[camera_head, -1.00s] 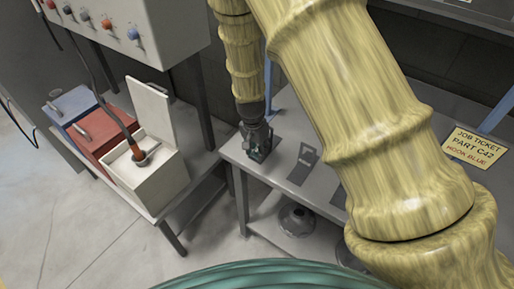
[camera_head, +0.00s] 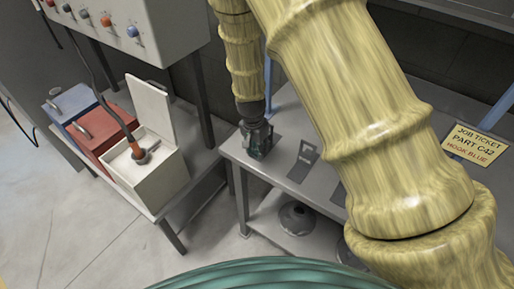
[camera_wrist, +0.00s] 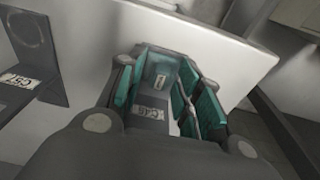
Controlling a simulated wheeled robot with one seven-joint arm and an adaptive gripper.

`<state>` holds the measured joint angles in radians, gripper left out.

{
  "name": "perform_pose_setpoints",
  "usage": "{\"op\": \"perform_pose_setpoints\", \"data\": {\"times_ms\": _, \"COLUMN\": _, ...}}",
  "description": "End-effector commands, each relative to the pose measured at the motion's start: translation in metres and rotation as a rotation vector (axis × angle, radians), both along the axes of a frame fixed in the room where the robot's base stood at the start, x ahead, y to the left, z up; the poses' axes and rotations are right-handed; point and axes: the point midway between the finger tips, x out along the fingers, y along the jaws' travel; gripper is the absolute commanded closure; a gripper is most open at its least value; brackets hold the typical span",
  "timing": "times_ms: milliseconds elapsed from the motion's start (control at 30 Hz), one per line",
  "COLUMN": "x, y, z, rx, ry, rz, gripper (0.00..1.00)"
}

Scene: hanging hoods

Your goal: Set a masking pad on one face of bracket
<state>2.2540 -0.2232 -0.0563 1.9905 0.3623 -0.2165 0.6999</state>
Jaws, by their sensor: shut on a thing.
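A dark grey L-shaped bracket (camera_wrist: 152,112) with a pale label, which seems to read C42, is between my gripper's fingers in the wrist view. Its far face (camera_wrist: 161,64) looks grey-teal with a small pale mark; I cannot tell whether that is a masking pad. My gripper (camera_head: 258,143) is low over the left end of the bench in the head view. In the wrist view its teal-padded fingers (camera_wrist: 160,85) are shut on the bracket from both sides. The fingers hide the bracket's sides.
More brackets stand on the grey bench (camera_head: 285,183): one close to the right (camera_head: 303,160), with a labelled foot (camera_wrist: 18,82). Left are an open white box (camera_head: 160,185), red box (camera_head: 100,150) and blue box (camera_head: 68,108).

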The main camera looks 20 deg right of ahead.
Motion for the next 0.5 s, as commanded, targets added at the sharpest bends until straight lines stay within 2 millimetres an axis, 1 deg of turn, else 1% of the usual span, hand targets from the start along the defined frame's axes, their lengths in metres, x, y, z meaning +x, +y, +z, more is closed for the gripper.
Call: {"op": "perform_pose_setpoints", "data": {"times_ms": 500, "x": 0.0001, "y": 0.0, "z": -0.0036, "rx": 0.0, "ry": 0.0, "rz": 0.0, "gripper": 0.81}}
